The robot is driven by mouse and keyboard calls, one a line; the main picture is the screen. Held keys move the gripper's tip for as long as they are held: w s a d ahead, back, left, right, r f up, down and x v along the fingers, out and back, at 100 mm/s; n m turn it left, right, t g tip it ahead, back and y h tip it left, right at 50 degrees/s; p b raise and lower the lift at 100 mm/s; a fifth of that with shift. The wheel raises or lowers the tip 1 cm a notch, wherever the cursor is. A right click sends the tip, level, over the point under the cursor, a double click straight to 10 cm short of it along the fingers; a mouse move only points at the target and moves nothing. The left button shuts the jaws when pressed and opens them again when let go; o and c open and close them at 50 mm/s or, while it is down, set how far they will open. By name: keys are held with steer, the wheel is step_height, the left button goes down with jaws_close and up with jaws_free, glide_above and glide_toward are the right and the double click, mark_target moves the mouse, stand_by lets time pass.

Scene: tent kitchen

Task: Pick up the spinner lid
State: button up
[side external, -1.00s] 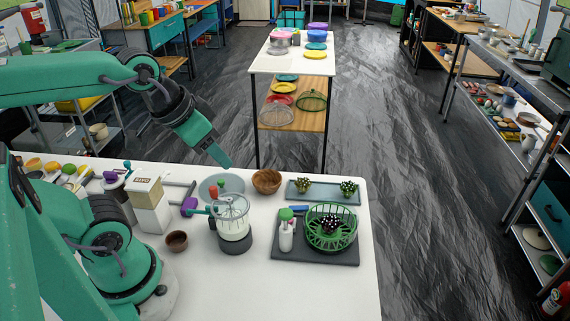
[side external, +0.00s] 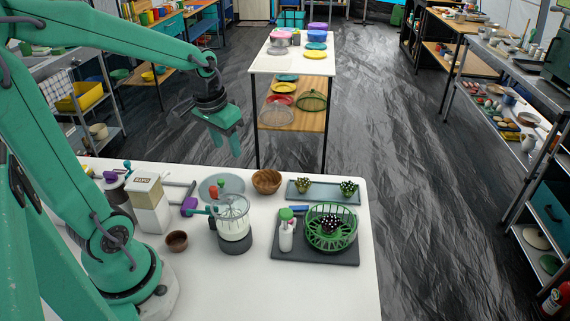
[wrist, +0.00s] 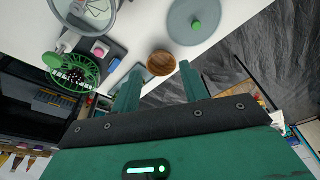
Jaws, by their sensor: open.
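The spinner lid is a flat grey-blue disc (side external: 206,190) with a small green knob. It lies on the white table behind the blender-like jar, which hides part of it. In the wrist view the lid (wrist: 181,32) is at the top, right of centre, beyond my fingertips. My gripper (side external: 226,145) is open and empty, fingers pointing down, in the air above and behind the lid. In the wrist view its two fingers (wrist: 158,75) are apart with nothing held. A green slotted spinner basket (side external: 314,240) with dark spotted contents stands on a dark board to the right.
A clear jar on a dark base (side external: 235,246) stands in front of the lid. A wooden bowl (side external: 267,182) is just right of the lid. A white bottle (side external: 286,238) is beside the basket. A tray (side external: 322,198) holds two spotted items. The table's front middle is clear.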

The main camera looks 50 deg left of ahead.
steer(key=n+g, duration=0.2)
glide_toward(220, 181)
steer(key=shift+w+a+h, duration=0.1)
steer(key=shift+h, duration=0.2)
steer(key=shift+a+f, duration=0.4)
steer(key=shift+f, duration=1.45)
steer(key=shift+f, duration=0.1)
steer(key=shift+d+f, duration=0.15)
steer(key=shift+f, duration=2.3)
jaws_close()
